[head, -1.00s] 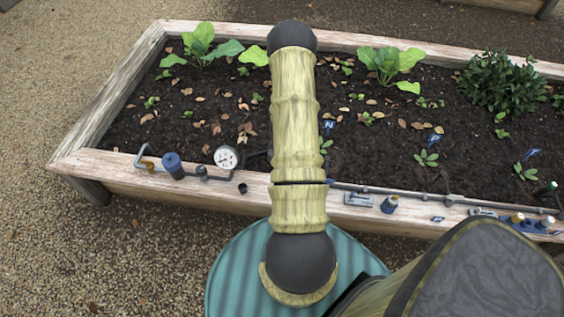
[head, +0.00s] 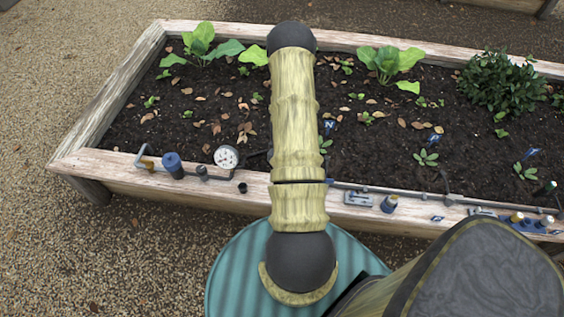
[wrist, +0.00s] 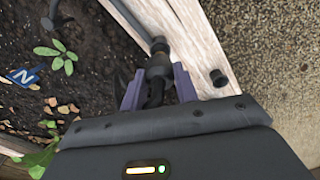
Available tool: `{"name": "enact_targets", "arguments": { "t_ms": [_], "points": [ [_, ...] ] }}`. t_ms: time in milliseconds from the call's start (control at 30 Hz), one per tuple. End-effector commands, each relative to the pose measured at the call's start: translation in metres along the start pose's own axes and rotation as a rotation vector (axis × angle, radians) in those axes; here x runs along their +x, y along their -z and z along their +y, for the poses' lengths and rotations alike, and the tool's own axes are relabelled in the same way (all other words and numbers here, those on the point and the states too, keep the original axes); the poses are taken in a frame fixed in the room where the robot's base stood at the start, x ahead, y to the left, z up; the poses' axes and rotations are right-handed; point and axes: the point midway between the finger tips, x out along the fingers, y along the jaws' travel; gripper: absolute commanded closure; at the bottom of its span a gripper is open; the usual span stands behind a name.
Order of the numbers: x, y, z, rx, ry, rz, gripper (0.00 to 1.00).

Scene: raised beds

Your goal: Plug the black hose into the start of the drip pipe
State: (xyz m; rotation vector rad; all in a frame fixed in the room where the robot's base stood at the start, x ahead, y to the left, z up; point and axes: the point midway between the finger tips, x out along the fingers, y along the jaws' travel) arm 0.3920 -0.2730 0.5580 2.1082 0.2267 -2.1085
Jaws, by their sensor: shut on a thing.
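My gripper (wrist: 158,88) shows in the wrist view with its two purple fingers shut on the black hose (wrist: 154,95). A dark grey collar shows just beyond the fingertips. A black end piece (wrist: 159,45) lies right ahead of it, in line with the grey drip pipe (wrist: 125,14) along the wooden rim. I cannot tell whether the hose and this end touch or are joined. In the head view the drip pipe (head: 400,190) runs along the near rim to the right. My arm hides the gripper and the pipe's start there.
The bed's wooden rim (head: 120,168) carries a pressure gauge (head: 227,157), a blue-topped fitting (head: 173,165) and a small black cup (head: 242,187), which also shows in the wrist view (wrist: 218,78). Plants and soil fill the bed.

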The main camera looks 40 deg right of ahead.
Motion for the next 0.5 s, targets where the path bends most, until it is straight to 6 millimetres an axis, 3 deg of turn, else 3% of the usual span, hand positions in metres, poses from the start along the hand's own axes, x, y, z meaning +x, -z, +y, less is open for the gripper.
{"name": "enact_targets", "arguments": {
  "t_ms": [500],
  "points": [
    [0.0115,0.0001,0.0000,0.000,0.000,0.000,0.94]
  ]
}}
